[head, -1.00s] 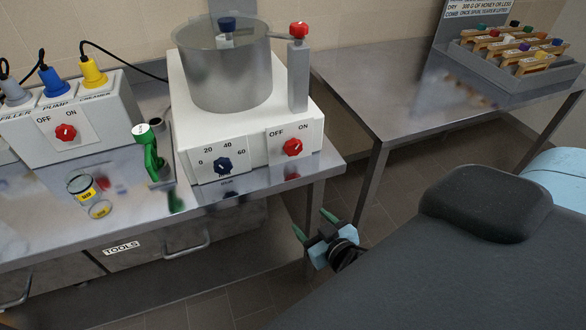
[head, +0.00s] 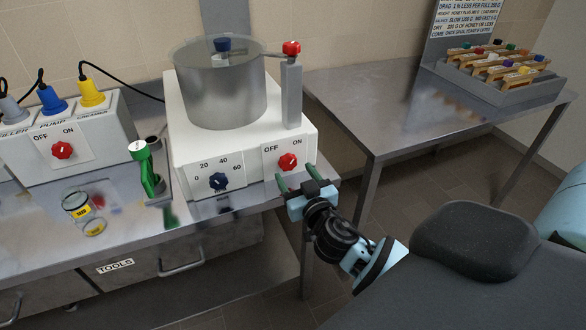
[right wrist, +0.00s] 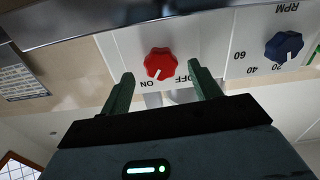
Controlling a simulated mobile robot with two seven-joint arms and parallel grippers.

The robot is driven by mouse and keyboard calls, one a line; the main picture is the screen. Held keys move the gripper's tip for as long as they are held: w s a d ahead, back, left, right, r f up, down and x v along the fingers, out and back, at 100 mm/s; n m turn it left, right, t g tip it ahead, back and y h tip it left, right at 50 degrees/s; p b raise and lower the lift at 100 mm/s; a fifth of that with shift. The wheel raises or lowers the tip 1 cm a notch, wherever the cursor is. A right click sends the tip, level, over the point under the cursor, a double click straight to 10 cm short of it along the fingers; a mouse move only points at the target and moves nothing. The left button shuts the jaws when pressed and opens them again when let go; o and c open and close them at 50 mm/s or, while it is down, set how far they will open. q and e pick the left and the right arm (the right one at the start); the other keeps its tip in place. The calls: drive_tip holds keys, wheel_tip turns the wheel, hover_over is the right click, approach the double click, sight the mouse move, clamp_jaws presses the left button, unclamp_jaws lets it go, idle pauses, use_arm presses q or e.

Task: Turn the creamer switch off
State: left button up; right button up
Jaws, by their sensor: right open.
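The creamer is a white box (head: 180,140) with a steel drum (head: 220,95) on top. Its red switch knob (head: 288,162) sits on the front panel below OFF and ON. The knob also shows upside down in the right wrist view (right wrist: 160,62), where its white mark seems to point towards ON. My right gripper (head: 296,178) is open and empty, just in front of and below the knob. In the right wrist view, its green fingers (right wrist: 161,78) reach up towards the panel, apart from the knob. My left gripper is not in view.
A blue RPM dial (head: 219,181) is left of the switch. A green-handled tool (head: 147,170) and a glass jar (head: 77,205) stand on the steel bench. A white plug box (head: 90,150) has another red OFF/ON knob (head: 62,150). A second table (head: 375,115) holds a rack.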

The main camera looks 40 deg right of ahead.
sight(288, 162)
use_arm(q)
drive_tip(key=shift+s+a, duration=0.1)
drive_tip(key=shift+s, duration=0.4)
use_arm(e)
drive_tip(key=shift+x, duration=1.4)
drive_tip(key=c, duration=1)
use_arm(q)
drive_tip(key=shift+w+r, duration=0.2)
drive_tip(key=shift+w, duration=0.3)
